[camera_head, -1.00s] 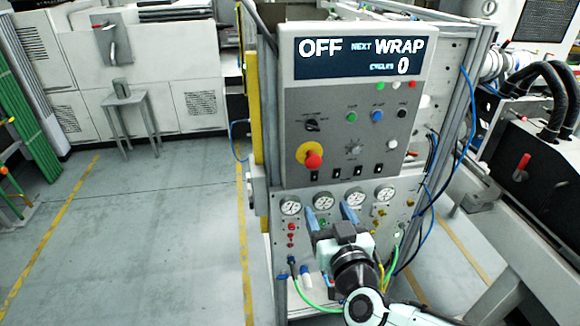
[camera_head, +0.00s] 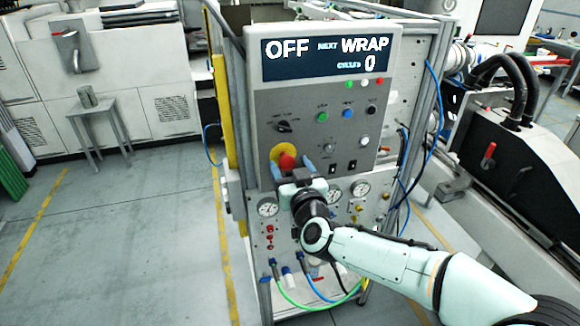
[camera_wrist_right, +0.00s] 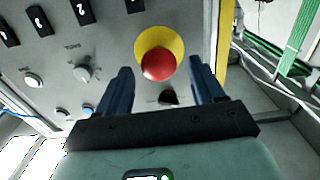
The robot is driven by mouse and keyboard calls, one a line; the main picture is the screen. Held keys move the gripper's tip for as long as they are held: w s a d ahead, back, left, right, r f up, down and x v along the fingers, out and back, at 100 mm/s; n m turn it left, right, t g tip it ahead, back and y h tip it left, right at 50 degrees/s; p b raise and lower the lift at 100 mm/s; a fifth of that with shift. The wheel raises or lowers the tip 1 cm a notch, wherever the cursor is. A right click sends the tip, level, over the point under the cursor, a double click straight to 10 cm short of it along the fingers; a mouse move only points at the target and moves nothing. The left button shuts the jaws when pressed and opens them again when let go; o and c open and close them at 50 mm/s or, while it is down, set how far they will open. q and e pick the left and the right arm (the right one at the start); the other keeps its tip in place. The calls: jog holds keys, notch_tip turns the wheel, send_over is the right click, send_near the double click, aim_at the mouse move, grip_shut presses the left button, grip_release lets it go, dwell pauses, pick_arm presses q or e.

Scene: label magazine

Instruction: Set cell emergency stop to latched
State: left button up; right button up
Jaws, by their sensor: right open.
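The cell emergency stop is a red mushroom button (camera_head: 287,161) on a yellow round plate, low on the left of the grey control panel (camera_head: 330,100). The right wrist view shows the red button (camera_wrist_right: 159,65) just beyond and between the fingertips. My right gripper (camera_head: 292,168) is open, its two blue fingers pointing at the panel on either side of the button, with nothing held. I cannot tell whether the fingers touch the panel. The display (camera_head: 325,57) reads OFF, NEXT WRAP, CYCLES 0. My left gripper is not in view.
A black rotary selector (camera_head: 284,126) and coloured push buttons sit above the emergency stop. Pressure gauges (camera_head: 334,192), hoses and fittings lie below. A small metal stool (camera_head: 92,106) stands at the left.

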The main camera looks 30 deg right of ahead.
jog(key=shift+w, duration=0.25)
grip_shut()
jog(key=shift+x, duration=0.9)
jog(key=shift+c, duration=0.6)
grip_release()
jog(key=shift+o, duration=0.6)
jog(key=shift+s, duration=0.1)
